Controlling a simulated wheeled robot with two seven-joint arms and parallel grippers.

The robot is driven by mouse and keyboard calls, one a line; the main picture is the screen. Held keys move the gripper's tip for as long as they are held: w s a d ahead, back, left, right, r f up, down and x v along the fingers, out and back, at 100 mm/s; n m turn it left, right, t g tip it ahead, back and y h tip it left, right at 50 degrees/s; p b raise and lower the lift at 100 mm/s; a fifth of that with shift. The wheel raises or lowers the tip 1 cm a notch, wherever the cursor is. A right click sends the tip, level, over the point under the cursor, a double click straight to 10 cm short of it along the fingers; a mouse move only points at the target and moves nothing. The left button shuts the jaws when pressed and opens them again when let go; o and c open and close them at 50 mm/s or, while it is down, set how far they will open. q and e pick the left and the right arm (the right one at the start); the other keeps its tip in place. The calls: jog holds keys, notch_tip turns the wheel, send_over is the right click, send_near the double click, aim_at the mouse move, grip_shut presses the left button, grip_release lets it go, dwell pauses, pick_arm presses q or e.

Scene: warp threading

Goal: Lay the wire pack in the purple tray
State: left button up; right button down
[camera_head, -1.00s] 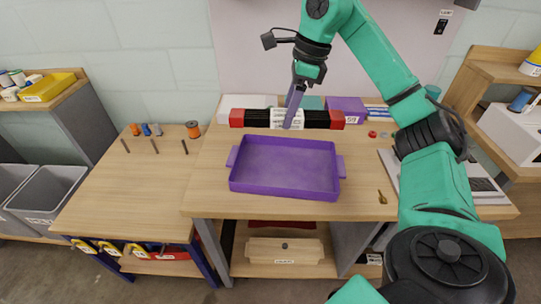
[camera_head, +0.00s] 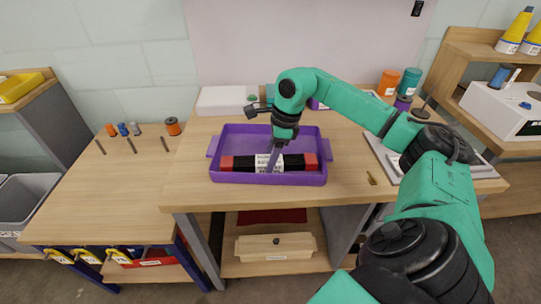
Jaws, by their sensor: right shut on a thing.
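The wire pack (camera_head: 243,163) is a long black bundle with red ends and a white printed label around its middle. It lies lengthwise inside the purple tray (camera_head: 267,179), near the front wall. The tray sits on the wooden table and has a handle at each side. My right gripper (camera_head: 272,162) reaches down from above and is shut on the pack at its label. The fingertips are partly hidden against the label, and I cannot tell whether the pack touches the tray floor. My left gripper is not in view.
A white box (camera_head: 226,99) stands behind the tray. Several small spools, among them an orange spool (camera_head: 173,126), stand on the left table. A small brass item (camera_head: 372,178) lies right of the tray. The table front left of the tray is clear.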

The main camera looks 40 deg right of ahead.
aim_at(281, 160)
jog(key=shift+c, duration=1.3)
grip_release()
jog(key=shift+r, duration=0.3)
jog(key=p+v, duration=0.1)
jog(key=v, duration=1)
jog(key=shift+r+p, duration=0.3)
jog(key=shift+s, duration=0.1)
